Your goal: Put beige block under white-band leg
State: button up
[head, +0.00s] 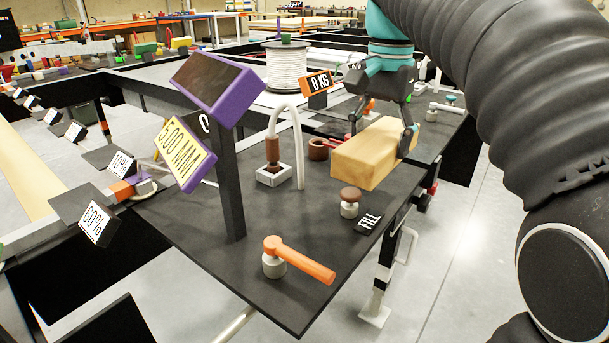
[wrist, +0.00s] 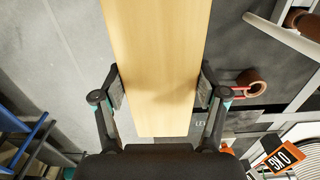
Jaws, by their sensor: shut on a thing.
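My gripper (head: 381,135) is shut on the beige block (head: 368,157), a long plain bar, with one finger on each side. The block is held level, seemingly above the right edge of the black deck. In the wrist view, my gripper (wrist: 160,92) grips the block (wrist: 155,40) near its close end, and the block runs out past the top of the picture. A leg with a pale band (head: 383,272) stands below the deck's right edge, with a white foot plate (head: 375,316) near the floor. Whether the foot touches the floor is unclear.
A leg with red (head: 430,195) stands farther back. Grey floor (head: 460,260) right of the deck is clear.

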jog(key=w+a+f, duration=0.1)
jog(key=a+f, duration=0.1)
jog(key=a, duration=0.1)
jog(key=w+a+f, duration=0.1)
jog(key=a+f, duration=0.1)
jog(key=a, duration=0.1)
jog(key=w+a+f, duration=0.2)
jog(key=a, duration=0.2)
jog(key=shift+f, duration=0.15)
jog(key=shift+d+f+b, duration=0.1)
jog(key=shift+f+b, duration=0.3)
jog(key=shift+f, duration=1.55)
jog(key=shift+f, duration=0.15)
jog(key=o, duration=1.3)
